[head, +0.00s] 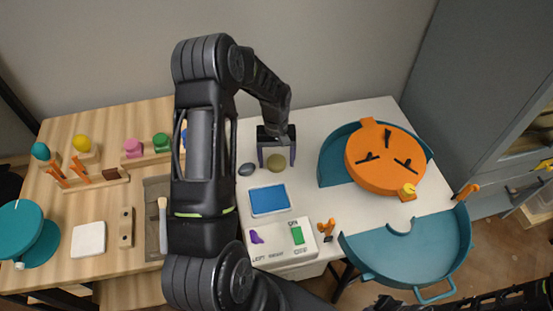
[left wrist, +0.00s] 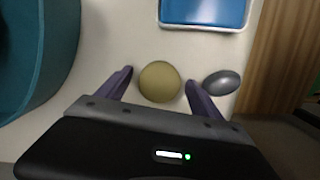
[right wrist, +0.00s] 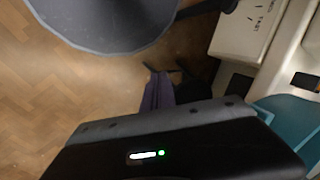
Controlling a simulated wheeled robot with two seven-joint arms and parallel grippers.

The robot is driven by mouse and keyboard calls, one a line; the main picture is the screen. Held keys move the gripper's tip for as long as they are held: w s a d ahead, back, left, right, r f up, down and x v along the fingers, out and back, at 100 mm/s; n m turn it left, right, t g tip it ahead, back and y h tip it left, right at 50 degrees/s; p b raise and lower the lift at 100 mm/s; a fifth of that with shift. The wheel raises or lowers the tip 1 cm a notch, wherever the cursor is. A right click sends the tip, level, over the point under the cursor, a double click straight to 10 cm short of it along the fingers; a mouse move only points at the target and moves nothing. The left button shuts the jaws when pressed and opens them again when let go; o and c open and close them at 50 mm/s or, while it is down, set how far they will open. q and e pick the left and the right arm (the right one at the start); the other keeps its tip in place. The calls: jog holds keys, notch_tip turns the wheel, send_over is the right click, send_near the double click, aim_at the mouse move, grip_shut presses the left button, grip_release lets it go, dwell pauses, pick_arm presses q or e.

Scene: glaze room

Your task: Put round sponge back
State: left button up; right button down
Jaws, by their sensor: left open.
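The round sponge is an olive-yellow disc (head: 277,162) on the white table, and it also shows in the left wrist view (left wrist: 160,82). My left gripper (head: 277,155) is above the table at the sponge, pointing down. In the left wrist view its two purple fingers (left wrist: 160,88) are apart, one on each side of the sponge, with gaps visible. My right gripper (right wrist: 160,90) shows in the right wrist view with its fingers close together over the floor, and nothing is seen between them.
A dark grey oval (head: 246,169) lies just left of the sponge. A blue-topped tray (head: 269,199) and a switch panel (head: 280,243) are nearer. A teal basin with an orange disc (head: 385,160) stands to the right. A wooden bench (head: 100,200) with several tools is left.

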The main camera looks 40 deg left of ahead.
aim_at(276, 156)
pick_arm(q)
jog(key=shift+r, duration=0.15)
notch_tip(276, 156, up, 12)
jog(key=w+a+b, duration=0.1)
dwell(0.3)
dwell(1.8)
